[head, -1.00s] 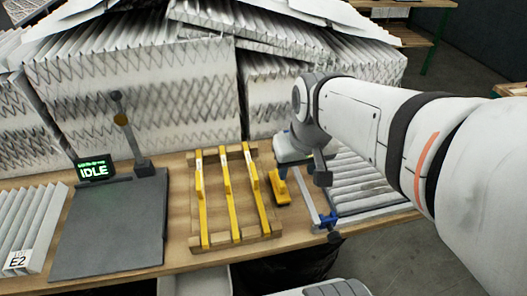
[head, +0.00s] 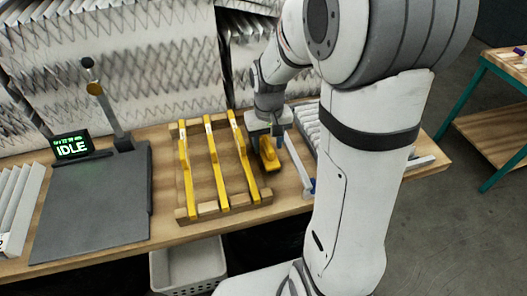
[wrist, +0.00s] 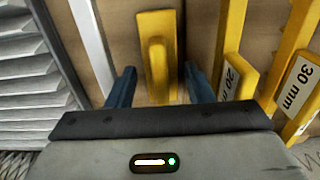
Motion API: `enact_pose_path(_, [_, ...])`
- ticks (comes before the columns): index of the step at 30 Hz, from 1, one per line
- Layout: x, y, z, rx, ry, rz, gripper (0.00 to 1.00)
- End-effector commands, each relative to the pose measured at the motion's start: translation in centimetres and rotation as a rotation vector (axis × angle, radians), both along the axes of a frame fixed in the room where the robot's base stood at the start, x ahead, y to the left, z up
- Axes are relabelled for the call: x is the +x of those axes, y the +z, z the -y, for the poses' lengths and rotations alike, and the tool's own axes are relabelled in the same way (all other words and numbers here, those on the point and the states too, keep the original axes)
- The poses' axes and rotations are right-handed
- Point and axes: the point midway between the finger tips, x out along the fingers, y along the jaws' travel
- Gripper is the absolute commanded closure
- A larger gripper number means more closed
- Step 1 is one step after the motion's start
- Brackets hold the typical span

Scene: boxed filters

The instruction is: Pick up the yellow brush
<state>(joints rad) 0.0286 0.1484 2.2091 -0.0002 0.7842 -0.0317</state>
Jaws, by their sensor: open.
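The yellow brush (head: 268,160) lies on the wooden bench, just right of the rack of yellow bars. In the wrist view the yellow brush (wrist: 158,55) shows a raised, narrow handle on a wider yellow body, and its near end is partly hidden. My gripper (head: 266,140) is over the brush's far end, pointing down. In the wrist view my gripper (wrist: 160,86) is open, with one blue finger on each side of the brush. Gaps show between the fingers and the brush. Its exact height over the bench is hard to tell.
A wooden rack (head: 222,208) holds yellow bars, some labelled 20 mm and 30 mm, close beside my gripper. A metal bar (head: 297,160) and a pleated filter lie on the other side. A dark platform (head: 95,205) stands left. A grey crate (head: 190,268) sits below the bench edge.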

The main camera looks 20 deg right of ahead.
Motion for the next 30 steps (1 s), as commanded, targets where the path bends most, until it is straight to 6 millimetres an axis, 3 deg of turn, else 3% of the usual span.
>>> enact_pose_path(6, [-0.2, -2.6, -0.1, 0.0, -0.001, -0.002, 0.53])
enact_pose_path(14, [-0.1, -2.9, 0.0, 0.0, -0.001, 0.001, 0.53])
enact_pose_path(27, [-0.1, -2.8, 0.0, 0.0, -0.002, 0.001, 0.88])
enact_pose_path(30, [-0.1, -2.8, 0.0, 0.0, -0.002, 0.001, 0.88])
